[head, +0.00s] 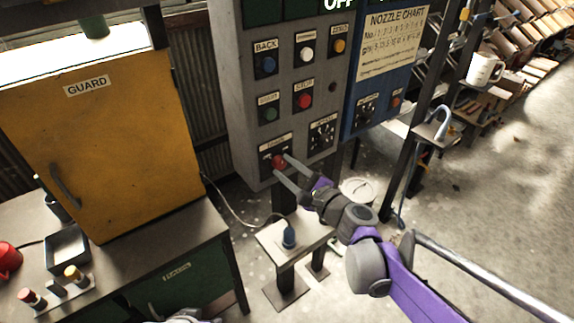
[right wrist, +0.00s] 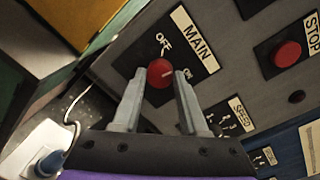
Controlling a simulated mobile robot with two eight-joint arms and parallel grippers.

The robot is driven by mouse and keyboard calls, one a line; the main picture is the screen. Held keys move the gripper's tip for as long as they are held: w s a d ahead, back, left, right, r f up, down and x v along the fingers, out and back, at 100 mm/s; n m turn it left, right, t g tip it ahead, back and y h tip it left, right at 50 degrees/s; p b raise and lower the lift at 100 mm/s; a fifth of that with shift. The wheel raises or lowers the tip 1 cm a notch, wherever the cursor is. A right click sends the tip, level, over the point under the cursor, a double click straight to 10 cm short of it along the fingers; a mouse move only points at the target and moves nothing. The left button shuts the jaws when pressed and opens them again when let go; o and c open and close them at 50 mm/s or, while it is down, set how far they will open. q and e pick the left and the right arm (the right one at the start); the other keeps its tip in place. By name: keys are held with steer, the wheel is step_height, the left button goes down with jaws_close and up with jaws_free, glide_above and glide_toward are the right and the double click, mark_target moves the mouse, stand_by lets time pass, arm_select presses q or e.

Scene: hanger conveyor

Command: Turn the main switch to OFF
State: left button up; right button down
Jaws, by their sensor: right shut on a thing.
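The main switch is a red round knob (head: 279,161) on a black plate low on the grey control panel. In the right wrist view the knob (right wrist: 160,73) sits beside the words OFF, above it, and ON, to its right. My right gripper (head: 281,170) reaches the panel from the lower right. In the right wrist view its two fingers (right wrist: 158,82) stand on either side of the knob and are shut on it.
The panel's other buttons include a red one (head: 304,101) and a dial (head: 322,134). A yellow guard cabinet (head: 110,130) stands left. A small table (head: 275,243) with a blue plug (head: 289,237) is below the panel. Open floor (head: 500,200) lies to the right.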

steer(key=n+p, duration=0.2)
steer(key=n, duration=0.3)
steer(key=shift+r+h, duration=0.1)
steer(key=shift+h, duration=0.2)
steer(key=n+p, duration=0.2)
steer(key=n, duration=0.3)
steer(key=shift+a+n, duration=0.1)
steer(key=shift+n, duration=0.2)
steer(key=shift+c, duration=2.2)
jaws_free()
steer(key=v, duration=1.1)
steer(key=shift+f, duration=0.25)
steer(key=shift+s+a, duration=0.1)
steer(key=shift+a, duration=0.1)
